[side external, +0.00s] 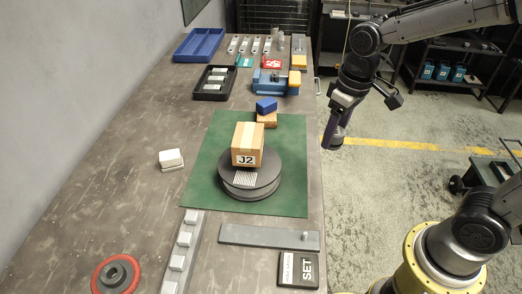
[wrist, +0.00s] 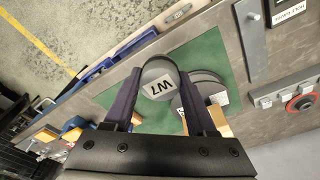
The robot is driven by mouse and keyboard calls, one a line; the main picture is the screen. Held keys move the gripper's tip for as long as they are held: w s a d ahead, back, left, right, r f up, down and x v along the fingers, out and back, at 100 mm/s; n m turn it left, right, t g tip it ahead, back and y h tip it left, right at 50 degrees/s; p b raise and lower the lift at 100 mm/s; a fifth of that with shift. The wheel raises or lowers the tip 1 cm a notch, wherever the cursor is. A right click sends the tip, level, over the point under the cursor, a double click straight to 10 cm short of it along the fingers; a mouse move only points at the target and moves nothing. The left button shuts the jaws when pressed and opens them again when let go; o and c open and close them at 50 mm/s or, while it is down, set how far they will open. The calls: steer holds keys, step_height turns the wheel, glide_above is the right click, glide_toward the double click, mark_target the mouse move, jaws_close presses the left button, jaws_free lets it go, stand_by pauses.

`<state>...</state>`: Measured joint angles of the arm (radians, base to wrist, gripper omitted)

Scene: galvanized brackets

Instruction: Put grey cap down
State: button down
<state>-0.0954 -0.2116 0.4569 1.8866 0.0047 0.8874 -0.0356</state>
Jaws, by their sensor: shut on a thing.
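My gripper (side external: 332,142) hangs beyond the right edge of the table, to the right of the green mat, with its fingers pointing down. In the side view I cannot make out the cap apart from the fingers. Below, the green mat (side external: 205,170) carries a dark round stand (side external: 265,185) with a cardboard box marked J2 (side external: 248,143) on it.
A blue block (side external: 266,105) sits at the mat's far edge. A white block (side external: 171,159) and a red-rimmed disc (side external: 116,274) lie at left. A flat grey bar (side external: 260,236) lies in front. Trays and a blue vise-like fixture (side external: 270,84) stand farther back. The table's left middle is mostly clear.

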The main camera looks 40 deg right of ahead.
steer(key=w+a+f, duration=0.1)
steer(key=w+f, duration=0.3)
steer(key=w, duration=0.5)
glide_above(283, 155)
steer(key=f, duration=0.5)
steer(key=shift+s+f, duration=0.15)
steer(key=shift+s, duration=0.2)
steer(key=shift+w+f, duration=0.2)
steer(key=shift+f, duration=1.5)
steer(key=shift+f, duration=0.15)
steer(key=c, duration=0.5)
jaws_free()
step_height(283, 155, up, 12)
steer(key=s, duration=0.1)
steer(key=shift+s+d, duration=0.15)
steer(key=shift+s, duration=0.15)
